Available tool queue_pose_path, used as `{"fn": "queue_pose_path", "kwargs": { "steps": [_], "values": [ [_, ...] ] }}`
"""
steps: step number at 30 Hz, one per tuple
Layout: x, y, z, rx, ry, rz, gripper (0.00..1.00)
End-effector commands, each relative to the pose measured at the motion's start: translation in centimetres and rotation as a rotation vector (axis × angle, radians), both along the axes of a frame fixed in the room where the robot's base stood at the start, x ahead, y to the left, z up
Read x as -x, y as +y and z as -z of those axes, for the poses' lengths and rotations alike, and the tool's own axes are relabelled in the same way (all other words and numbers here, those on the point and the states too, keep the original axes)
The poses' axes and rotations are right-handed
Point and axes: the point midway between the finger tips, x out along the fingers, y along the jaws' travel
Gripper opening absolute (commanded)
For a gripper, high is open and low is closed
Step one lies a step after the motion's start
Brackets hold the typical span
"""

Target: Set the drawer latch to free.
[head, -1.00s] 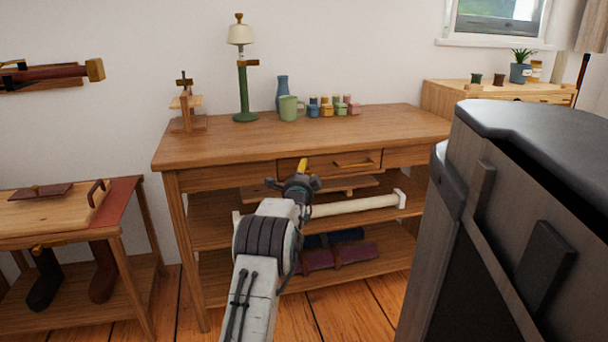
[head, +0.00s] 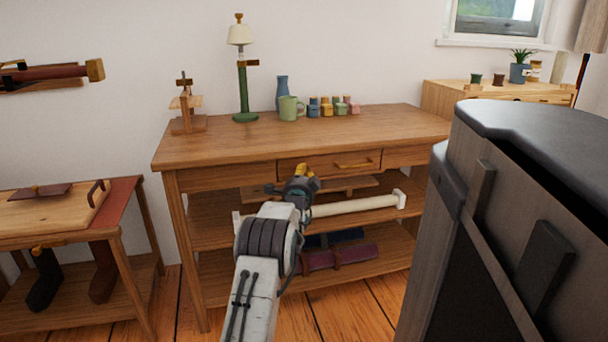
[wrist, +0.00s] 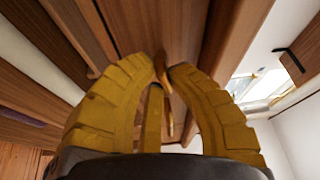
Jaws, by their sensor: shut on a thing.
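The drawer (head: 327,164) is in the middle of the wooden desk's front, with a brass bar handle (head: 355,166) to the right of my gripper. My gripper (head: 307,169) is at the left part of the drawer front. In the wrist view its yellow fingers (wrist: 164,67) curve together and close on a small brass piece against the drawer front, which I take for the drawer latch (wrist: 160,68). Most of the latch is hidden by the fingers, so its setting cannot be read. The drawer looks closed.
The desk top (head: 225,150) carries a lamp (head: 242,75), a green mug (head: 290,108) and small jars at the back. A white roll (head: 355,206) lies on the shelf below the drawer. A large dark piece (head: 500,230) fills the right foreground.

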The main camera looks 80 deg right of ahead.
Motion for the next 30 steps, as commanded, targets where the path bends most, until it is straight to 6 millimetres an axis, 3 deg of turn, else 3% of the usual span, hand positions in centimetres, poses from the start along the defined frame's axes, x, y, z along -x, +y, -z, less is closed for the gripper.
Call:
{"fn": "queue_pose_path", "kwargs": {
  "steps": [6, 14, 15, 23, 30],
  "values": [
    [-0.12, -0.02, 0.04, 0.039, 0.096, 0.006, 0.00],
    [-0.17, -0.02, 0.00, 0.041, 0.100, 0.006, 0.00],
    [-0.18, -0.02, 0.01, 0.041, 0.099, 0.006, 0.17],
    [-0.12, -0.01, 0.00, 0.040, 0.099, 0.006, 0.40],
    [-0.08, -0.01, 0.00, 0.040, 0.098, 0.007, 0.42]
  ]
}}
